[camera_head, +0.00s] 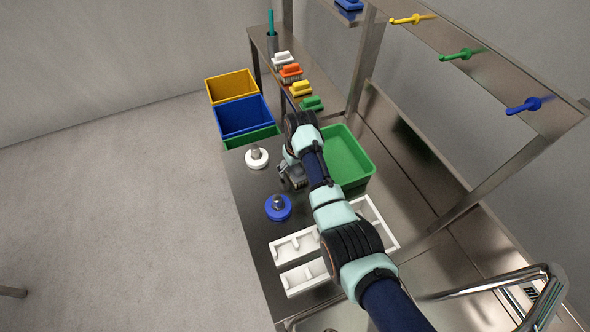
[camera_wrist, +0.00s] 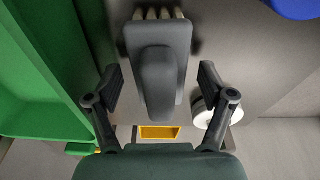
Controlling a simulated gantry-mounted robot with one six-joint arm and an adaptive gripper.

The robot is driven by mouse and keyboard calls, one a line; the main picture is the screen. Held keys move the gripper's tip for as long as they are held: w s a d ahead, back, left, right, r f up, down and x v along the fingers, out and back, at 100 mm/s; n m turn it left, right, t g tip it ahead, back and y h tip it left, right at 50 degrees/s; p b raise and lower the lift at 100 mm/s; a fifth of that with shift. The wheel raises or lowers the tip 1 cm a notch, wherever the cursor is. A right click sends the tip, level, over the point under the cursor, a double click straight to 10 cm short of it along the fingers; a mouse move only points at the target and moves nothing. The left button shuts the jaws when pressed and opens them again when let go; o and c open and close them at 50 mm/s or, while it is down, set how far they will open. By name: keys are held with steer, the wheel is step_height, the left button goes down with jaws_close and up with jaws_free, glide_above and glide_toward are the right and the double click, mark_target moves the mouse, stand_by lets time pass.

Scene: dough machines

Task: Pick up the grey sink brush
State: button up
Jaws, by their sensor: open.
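The grey sink brush (camera_wrist: 158,65) shows in the wrist view, with a dark grey handle block and pale bristles at its far end. It lies between the two fingers of my gripper (camera_wrist: 160,90). The fingers are spread, one on each side of the brush, with gaps visible on both sides. In the head view my gripper (camera_head: 292,178) is low over the steel counter, left of the green tub. The brush cannot be made out there, hidden by my gripper and arm.
The green tub (camera_head: 346,158) stands close beside my gripper. A white round piece (camera_head: 257,158) and a blue round piece (camera_head: 278,208) stand on the counter nearby. White divided trays (camera_head: 304,277) lie nearer. Yellow (camera_head: 231,86) and blue (camera_head: 243,116) bins stand beyond. Coloured brushes (camera_head: 290,72) line the back shelf.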

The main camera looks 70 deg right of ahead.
steer(key=c, duration=1.3)
step_height(320, 180, up, 20)
steer(key=p, duration=0.3)
steer(key=shift+p, duration=0.4)
